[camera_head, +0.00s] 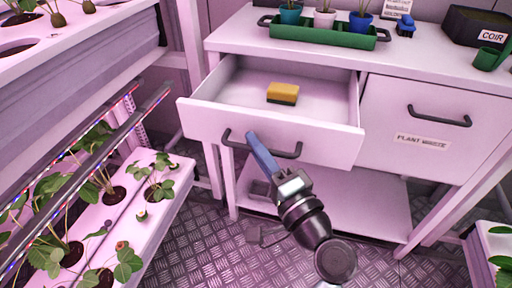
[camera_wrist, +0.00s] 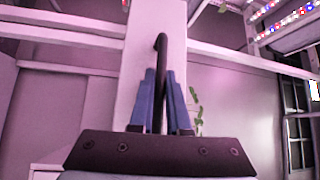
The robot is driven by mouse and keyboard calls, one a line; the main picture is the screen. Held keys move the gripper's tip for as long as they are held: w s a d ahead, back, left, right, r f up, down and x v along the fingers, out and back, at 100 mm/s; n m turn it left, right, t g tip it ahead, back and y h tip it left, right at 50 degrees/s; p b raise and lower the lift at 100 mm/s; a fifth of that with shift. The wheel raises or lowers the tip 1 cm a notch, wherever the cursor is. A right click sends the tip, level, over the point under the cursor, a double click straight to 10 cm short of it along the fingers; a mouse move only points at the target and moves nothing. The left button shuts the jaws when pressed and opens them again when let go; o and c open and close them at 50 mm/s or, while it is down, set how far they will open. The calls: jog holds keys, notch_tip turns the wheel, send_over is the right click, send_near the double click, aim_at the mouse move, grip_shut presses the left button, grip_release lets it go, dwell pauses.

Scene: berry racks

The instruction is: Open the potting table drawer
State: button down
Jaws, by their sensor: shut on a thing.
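The potting table (camera_head: 290,45) is pale, with two front panels. Its left drawer (camera_head: 335,149) is pulled out, and a yellow and dark sponge (camera_head: 283,93) lies inside. The drawer has a dark bar handle (camera_head: 290,154). My gripper (camera_head: 252,138) is at the left part of this handle, its blue fingers shut on it. In the wrist view the dark handle (camera_wrist: 161,50) runs between the two blue fingers (camera_wrist: 160,100). The exact contact is partly hidden by the fingers.
A closed panel labelled PLANT WASTE (camera_head: 425,140) is to the right. A green tray (camera_head: 325,32) with small pots and a COIR box (camera_head: 480,26) stand on the tabletop. Strawberry racks (camera_head: 110,215) stand close on the left. Metal floor (camera_head: 200,250) is open in front.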

jog(key=shift+w, duration=0.1)
jog(key=c, duration=0.9)
grip_release()
jog(key=shift+d, duration=0.1)
jog(key=p+v, duration=0.1)
jog(key=v, duration=1.2)
jog(key=shift+w+r, duration=0.1)
